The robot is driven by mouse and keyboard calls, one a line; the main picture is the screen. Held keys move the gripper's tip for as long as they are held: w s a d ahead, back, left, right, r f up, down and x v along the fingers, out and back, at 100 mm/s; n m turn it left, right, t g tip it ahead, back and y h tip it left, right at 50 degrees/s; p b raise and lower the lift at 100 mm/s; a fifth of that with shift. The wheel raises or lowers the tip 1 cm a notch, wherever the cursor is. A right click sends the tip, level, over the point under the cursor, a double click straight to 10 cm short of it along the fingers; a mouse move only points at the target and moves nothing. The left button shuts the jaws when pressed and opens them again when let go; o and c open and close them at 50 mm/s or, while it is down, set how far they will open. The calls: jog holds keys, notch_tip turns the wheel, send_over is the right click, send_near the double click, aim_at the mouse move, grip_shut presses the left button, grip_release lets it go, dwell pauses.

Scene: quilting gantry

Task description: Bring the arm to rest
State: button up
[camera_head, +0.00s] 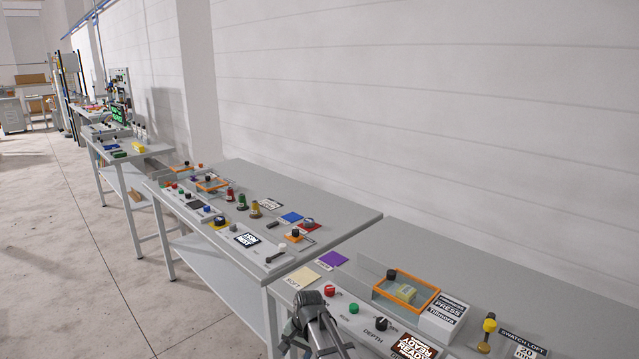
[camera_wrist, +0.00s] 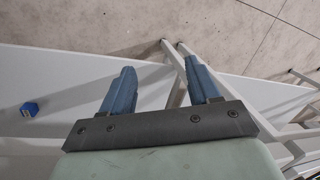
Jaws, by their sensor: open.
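My gripper (camera_wrist: 160,82) shows in the wrist view with its two blue fingers apart and nothing between them. It points down past a pale table shelf and grey legs toward the concrete floor. In the head view my arm (camera_head: 318,318) shows at the bottom centre, in front of the nearest bench's front edge. The fingertips cannot be made out there.
The nearest bench (camera_head: 592,300) holds a control panel with knobs, an orange-framed box (camera_head: 405,289) and signs. A second bench (camera_head: 345,215) behind it carries spools and knobs. A small blue block (camera_wrist: 30,109) lies at left in the wrist view. Open floor (camera_head: 60,270) lies left.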

jog(key=s+d+f+n+g+h, duration=0.1)
jog(key=s+d+f+g, duration=0.1)
jog(key=s+d+f, duration=0.75)
jog(key=s+d+f+n+g+h, duration=0.1)
jog(key=s+d+f, duration=0.5)
jog(key=s+f, duration=0.5)
jog(key=s+d+f+g, duration=0.1)
jog(key=s+d+f, duration=0.1)
jog(key=s, duration=0.6)
jog(key=s+d+f+n+g, duration=0.1)
jog(key=s+d+f, duration=0.2)
jog(key=s, duration=0.5)
jog(key=s+d+f+n+g, duration=0.1)
jog(key=s+d+f+g, duration=0.1)
jog(key=s+f, duration=0.3)
jog(key=s+d, duration=0.1)
jog(key=s, duration=0.2)
jog(key=shift+d, duration=0.15)
